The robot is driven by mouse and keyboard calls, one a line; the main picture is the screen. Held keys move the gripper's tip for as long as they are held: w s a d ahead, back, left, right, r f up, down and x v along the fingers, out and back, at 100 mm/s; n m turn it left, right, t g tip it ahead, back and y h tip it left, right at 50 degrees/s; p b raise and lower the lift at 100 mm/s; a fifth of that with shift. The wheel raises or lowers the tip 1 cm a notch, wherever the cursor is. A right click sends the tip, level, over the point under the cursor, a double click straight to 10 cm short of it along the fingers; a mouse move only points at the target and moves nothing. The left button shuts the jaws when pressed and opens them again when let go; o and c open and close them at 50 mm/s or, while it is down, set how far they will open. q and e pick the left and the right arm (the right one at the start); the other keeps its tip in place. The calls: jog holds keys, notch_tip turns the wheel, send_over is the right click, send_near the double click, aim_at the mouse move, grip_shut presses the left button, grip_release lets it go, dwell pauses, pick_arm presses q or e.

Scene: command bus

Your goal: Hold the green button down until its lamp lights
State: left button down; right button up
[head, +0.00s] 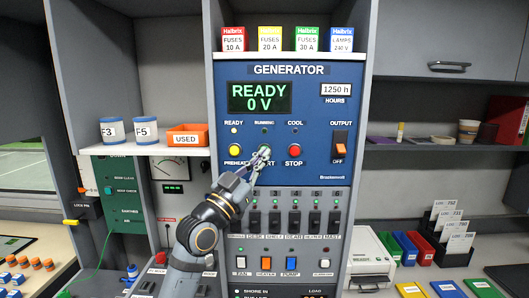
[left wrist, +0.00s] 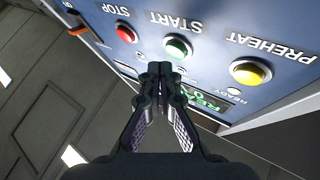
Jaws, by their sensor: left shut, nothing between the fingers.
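The generator panel (head: 340,185) is blue, and its display (head: 259,97) reads READY 0 V. The green START button (left wrist: 178,46) shows clearly in the left wrist view; in the head view my left gripper (head: 262,156) largely covers it. My left gripper is shut and empty, its tips (left wrist: 160,70) close to the green button and a little to its side in the wrist view. I cannot tell whether they touch it. My right gripper is not in view.
The yellow PREHEAT button (head: 235,150) and red STOP button (head: 294,150) flank the green one. An orange OUTPUT switch (head: 339,145) is at the right. A row of black breakers (head: 294,220) lies below. Fuse boxes (head: 270,39) stand on top.

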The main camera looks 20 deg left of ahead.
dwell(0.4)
pick_arm(q)
jog(key=shift+w+a+b, duration=0.1)
jog(key=shift+w+b, duration=0.25)
jog(key=shift+w, duration=0.1)
jog(key=shift+w+a+b, duration=0.15)
jog(key=shift+w+b, duration=0.2)
jog(key=shift+b, duration=0.05)
dwell(0.5)
jog(key=shift+s, duration=0.15)
dwell(1.1)
jog(key=shift+s+d, duration=0.25)
jog(key=shift+s, duration=0.4)
